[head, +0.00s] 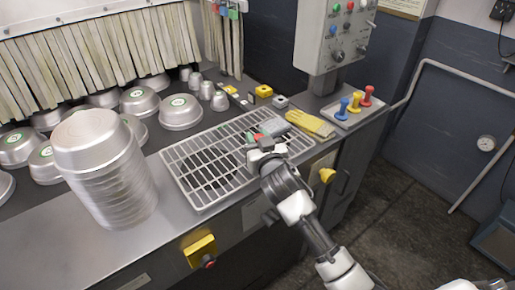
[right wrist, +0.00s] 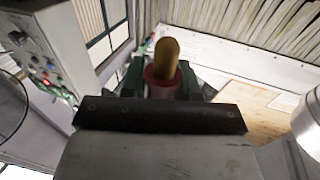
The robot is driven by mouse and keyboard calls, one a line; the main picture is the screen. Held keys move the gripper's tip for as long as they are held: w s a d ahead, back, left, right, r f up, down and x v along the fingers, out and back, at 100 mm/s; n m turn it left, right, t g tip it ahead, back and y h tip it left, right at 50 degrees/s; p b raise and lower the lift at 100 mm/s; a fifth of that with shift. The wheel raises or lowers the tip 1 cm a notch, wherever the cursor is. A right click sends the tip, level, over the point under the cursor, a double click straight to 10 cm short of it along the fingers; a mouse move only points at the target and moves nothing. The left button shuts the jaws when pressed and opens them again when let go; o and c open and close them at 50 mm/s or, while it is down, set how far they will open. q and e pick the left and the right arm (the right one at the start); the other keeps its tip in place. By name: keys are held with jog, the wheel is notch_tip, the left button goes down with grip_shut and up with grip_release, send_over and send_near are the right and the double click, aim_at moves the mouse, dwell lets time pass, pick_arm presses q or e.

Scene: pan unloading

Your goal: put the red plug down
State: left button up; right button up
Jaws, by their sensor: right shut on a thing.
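My right gripper (head: 262,143) is over the metal grate (head: 192,152) set in the counter. In the right wrist view, my right gripper (right wrist: 160,85) is shut on a plug (right wrist: 163,78) with a red collar and a rounded yellow-brown tip. Most of its body is hidden by the fingers. In the head view the held plug is too small to make out clearly. A red peg (head: 367,97) stands upright in a white tray, beside a yellow peg (head: 355,103) and a blue peg (head: 342,110). My left gripper is not in view.
A tall stack of metal pans (head: 105,170) stands left of the grate, with several upturned pans behind. Yellow gloves (head: 311,123) lie between the grate and the white tray (head: 338,123). A control box (head: 334,38) rises behind.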

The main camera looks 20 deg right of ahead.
notch_tip(320, 180, down, 3)
jog(key=shift+f+p, duration=0.15)
jog(key=shift+p, duration=0.15)
jog(key=shift+f, duration=0.1)
jog(key=shift+f, duration=0.1)
jog(key=shift+f+b, duration=0.15)
jog(key=shift+b, duration=0.15)
jog(key=o, duration=1)
jog(key=shift+s, duration=0.2)
jog(key=s+b, duration=0.2)
jog(key=s, duration=0.8)
jog(key=shift+s+r, duration=0.25)
jog(key=shift+r, duration=0.15)
